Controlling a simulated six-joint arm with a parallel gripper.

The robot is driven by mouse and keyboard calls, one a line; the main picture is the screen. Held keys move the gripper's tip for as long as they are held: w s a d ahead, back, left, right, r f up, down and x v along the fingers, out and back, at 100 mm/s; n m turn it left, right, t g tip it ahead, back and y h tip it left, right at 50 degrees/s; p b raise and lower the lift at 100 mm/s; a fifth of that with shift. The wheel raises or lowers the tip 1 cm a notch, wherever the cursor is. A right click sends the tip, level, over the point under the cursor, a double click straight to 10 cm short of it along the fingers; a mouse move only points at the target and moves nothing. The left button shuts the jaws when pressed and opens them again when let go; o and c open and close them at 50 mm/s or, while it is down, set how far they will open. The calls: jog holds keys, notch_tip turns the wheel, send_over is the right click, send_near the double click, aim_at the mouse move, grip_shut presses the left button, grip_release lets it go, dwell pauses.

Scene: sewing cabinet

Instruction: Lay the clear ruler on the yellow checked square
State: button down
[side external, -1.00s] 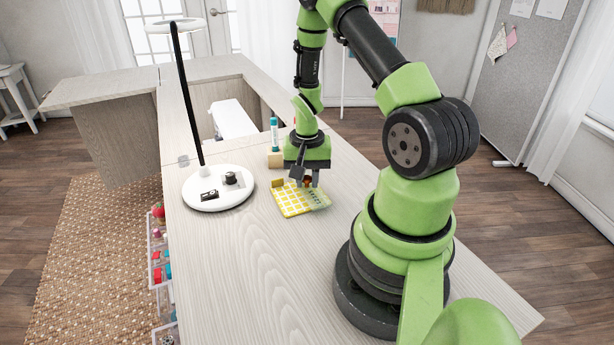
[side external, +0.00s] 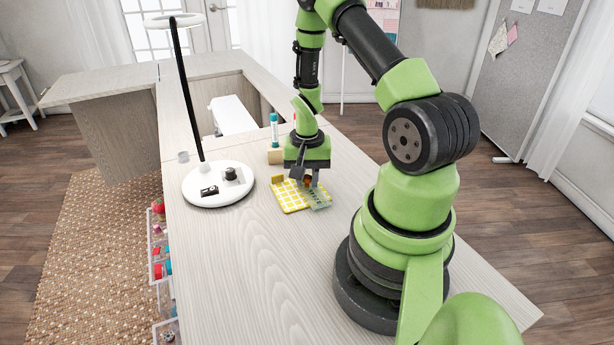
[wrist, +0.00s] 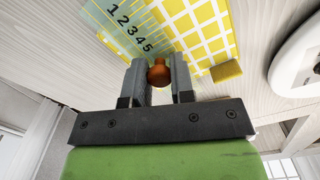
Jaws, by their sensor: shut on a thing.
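The yellow checked square (side external: 287,198) lies flat on the pale wood table; it fills the top middle of the wrist view (wrist: 205,25). The clear ruler (side external: 320,199) is at the square's right side in the side view. In the wrist view the ruler (wrist: 125,28), with dark numbers, overlaps one edge of the square and extends past it. My gripper (wrist: 159,82) is shut on the ruler's orange-brown knob (wrist: 159,73); in the side view my gripper (side external: 309,182) is low over the ruler. I cannot tell whether the ruler touches the square.
A small mustard block (wrist: 227,71) is at the square's edge. The white lamp base (side external: 219,187) stands to the left. A teal-capped bottle (side external: 274,130) and a wooden block (side external: 275,157) are behind. The table front is clear.

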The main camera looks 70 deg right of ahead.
jog(key=shift+f, duration=0.15)
jog(key=c, duration=0.9)
grip_release()
notch_tip(320, 180, up, 10)
jog(key=shift+f, duration=0.1)
